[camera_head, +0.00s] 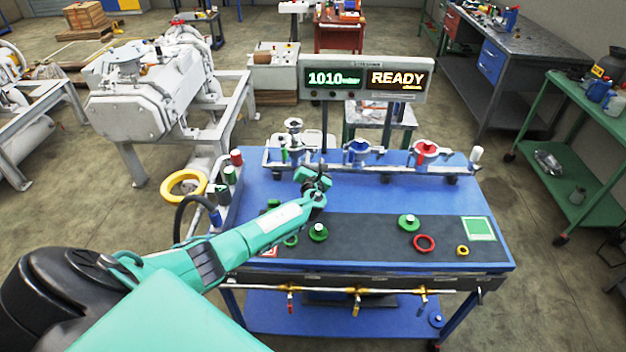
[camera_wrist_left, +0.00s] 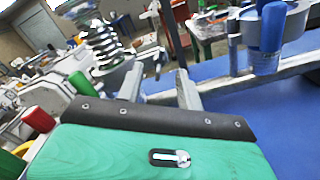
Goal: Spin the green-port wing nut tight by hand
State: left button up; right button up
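My left gripper (camera_head: 318,178) reaches over the blue bench, just in front of the rail of ports. In the left wrist view its two fingers (camera_wrist_left: 158,90) stand apart, with no held object visible between them. The leftmost port (camera_head: 293,140) is a silver stacked fitting with a small green part beside it. It also shows in the left wrist view as a ribbed silver fitting (camera_wrist_left: 105,42), beyond the fingers and to the left. A wing nut is too small to make out clearly. My right gripper is not in view.
A blue port (camera_head: 357,151) and a red port (camera_head: 425,150) stand farther right on the rail. Green discs (camera_head: 409,222), a red ring (camera_head: 424,243) and a small yellow ring (camera_head: 462,250) lie on the dark mat (camera_head: 370,240). The display (camera_head: 365,78) reads 1010 and READY.

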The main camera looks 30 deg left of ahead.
pick_arm(q)
jog(key=b+v, duration=0.1)
jog(key=v, duration=1)
jog(key=shift+s+d, duration=0.2)
